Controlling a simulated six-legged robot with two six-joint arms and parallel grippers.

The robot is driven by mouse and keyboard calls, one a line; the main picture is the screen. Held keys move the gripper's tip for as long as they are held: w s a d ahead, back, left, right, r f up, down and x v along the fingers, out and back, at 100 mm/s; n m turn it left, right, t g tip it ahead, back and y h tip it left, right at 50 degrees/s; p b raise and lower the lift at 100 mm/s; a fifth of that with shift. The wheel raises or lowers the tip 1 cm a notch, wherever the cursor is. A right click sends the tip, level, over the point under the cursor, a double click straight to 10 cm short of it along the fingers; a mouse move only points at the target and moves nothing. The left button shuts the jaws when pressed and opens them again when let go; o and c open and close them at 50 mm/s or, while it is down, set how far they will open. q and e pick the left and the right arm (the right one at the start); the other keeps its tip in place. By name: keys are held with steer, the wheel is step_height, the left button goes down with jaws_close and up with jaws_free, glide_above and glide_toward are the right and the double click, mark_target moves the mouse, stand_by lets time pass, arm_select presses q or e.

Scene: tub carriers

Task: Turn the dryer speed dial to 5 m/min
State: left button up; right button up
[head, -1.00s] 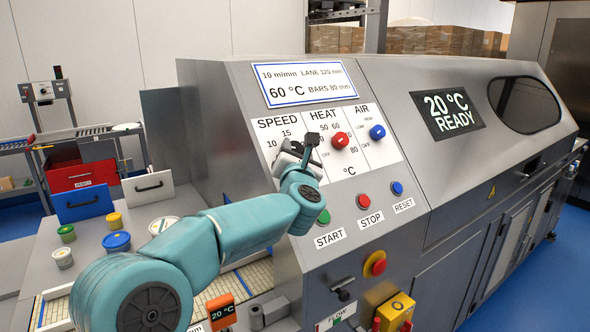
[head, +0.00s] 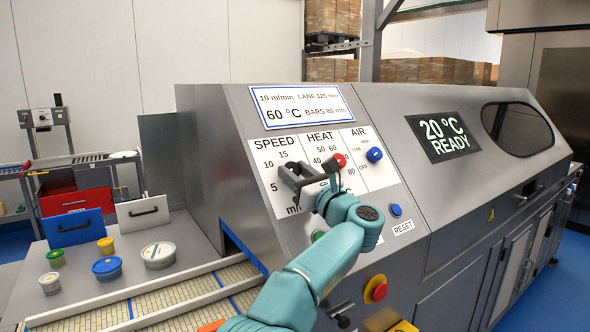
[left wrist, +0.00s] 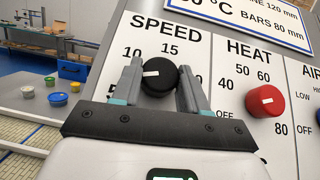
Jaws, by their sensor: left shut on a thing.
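The black speed dial (left wrist: 162,80) sits under the SPEED label on the white panel (left wrist: 200,62). In the left wrist view its white mark points left, between the printed 10 and the partly hidden 5. My left gripper (left wrist: 160,84) is shut on the dial, one finger on each side. In the head view my left gripper (head: 288,172) reaches the SPEED field from below right and hides the dial. The printed 5, 10 and 15 show around it. My right gripper is in neither view.
The red heat knob (left wrist: 265,101) is close to the right of the gripper. The blue air knob (head: 375,155) is further right. A sign (head: 305,106) reads 10 m/min and 60 °C. The display (head: 444,137) reads 20 °C READY. Round tubs (head: 107,268) stand at left.

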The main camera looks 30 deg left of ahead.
arm_select(q)
steer(key=shift+r+n+g, duration=0.1)
steer(key=shift+n+g, duration=0.2)
steer(key=o, duration=1.1)
steer(key=shift+d, duration=0.15)
steer(key=shift+c, duration=0.2)
steer(key=b+v, duration=0.1)
steer(key=v, duration=0.1)
steer(key=b+v, duration=0.3)
steer(key=v, duration=0.2)
steer(key=shift+f, duration=0.4)
steer(key=b+v, duration=0.3)
steer(key=v, duration=0.6)
steer(key=shift+r, duration=0.15)
steer(key=shift+d, duration=0.1)
